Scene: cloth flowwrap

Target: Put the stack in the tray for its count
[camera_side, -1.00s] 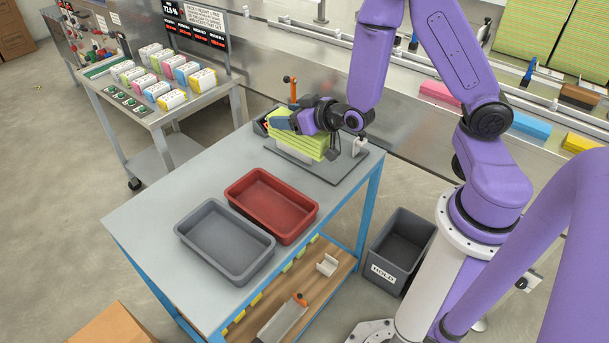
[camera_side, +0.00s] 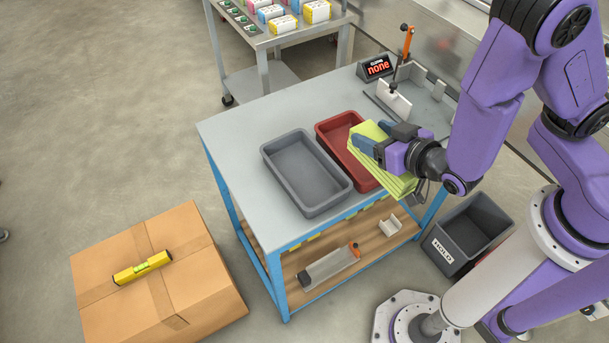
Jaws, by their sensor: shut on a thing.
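My gripper (camera_side: 372,144) is shut on a stack of folded yellow-green cloths (camera_side: 402,187). It holds the stack above the table, over the right side of the red tray. The red tray (camera_side: 330,129) lies on the grey table, its right part hidden behind the stack and gripper. The grey tray (camera_side: 283,147) sits beside it on the left, empty where I see it. The counting fixture (camera_side: 395,101) at the back of the table has an orange-handled clamp and no stack in it. A small display (camera_side: 377,67) beside it reads "none".
A grey bin marked HOLD (camera_side: 440,250) stands on the floor right of the table (camera_side: 233,128). A cardboard box (camera_side: 150,290) with a yellow level on it is at the lower left. A cart with colourful packs (camera_side: 262,50) stands behind. The table's left end is clear.

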